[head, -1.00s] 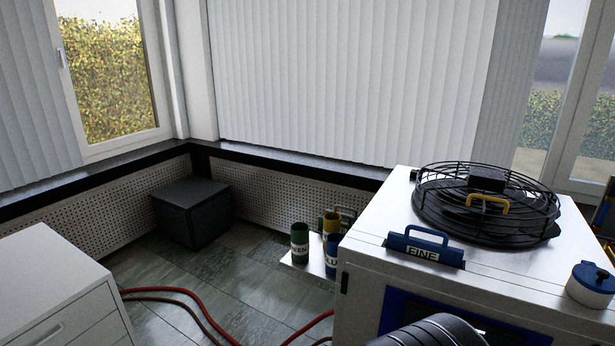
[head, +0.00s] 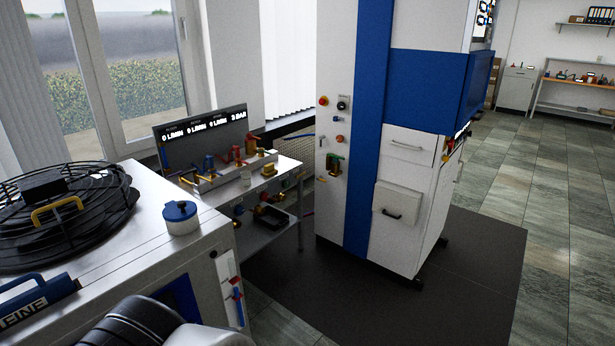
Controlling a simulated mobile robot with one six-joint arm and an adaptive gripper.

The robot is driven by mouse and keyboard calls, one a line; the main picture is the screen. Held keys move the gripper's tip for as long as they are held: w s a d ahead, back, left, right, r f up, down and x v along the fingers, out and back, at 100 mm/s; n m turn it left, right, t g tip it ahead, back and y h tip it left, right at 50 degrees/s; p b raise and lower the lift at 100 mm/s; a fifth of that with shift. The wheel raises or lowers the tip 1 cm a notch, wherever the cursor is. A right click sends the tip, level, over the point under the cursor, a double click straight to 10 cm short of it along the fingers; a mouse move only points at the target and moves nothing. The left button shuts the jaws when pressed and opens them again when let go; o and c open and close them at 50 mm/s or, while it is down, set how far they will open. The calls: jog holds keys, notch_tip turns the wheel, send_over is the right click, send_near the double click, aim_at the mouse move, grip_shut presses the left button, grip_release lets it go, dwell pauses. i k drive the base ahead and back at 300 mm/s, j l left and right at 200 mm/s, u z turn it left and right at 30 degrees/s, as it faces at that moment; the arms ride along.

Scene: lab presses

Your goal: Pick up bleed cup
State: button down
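I cannot tell for sure which thing is the bleed cup. A small pale cup-like thing (head: 246,177) stands upright on the front part of a valve bench, next to a brass fitting (head: 270,169). A white pot with a blue lid (head: 182,219) stands on the near corner of the white machine at the left. My gripper is not in view; only a dark rounded part, likely of my arm, shows at the bottom left.
The bench (head: 282,173) carries several valves and a dark display panel (head: 203,136). Open tiled floor lies at the right.

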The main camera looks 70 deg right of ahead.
aim_at(246, 177)
jog(key=z, duration=1.95)
jog(key=i+l+z, duration=0.85)
jog(key=i+l+u, duration=0.2)
jog(key=i, duration=0.2)
jog(key=i+l+u, duration=0.2)
jog(key=i, duration=0.25)
jog(key=i+l+u, duration=0.2)
jog(key=i, duration=0.2)
jog(key=i+j+u, duration=0.7)
jog(key=i+u, duration=0.25)
jog(key=i+j+u, duration=0.1)
jog(key=i+u, duration=0.35)
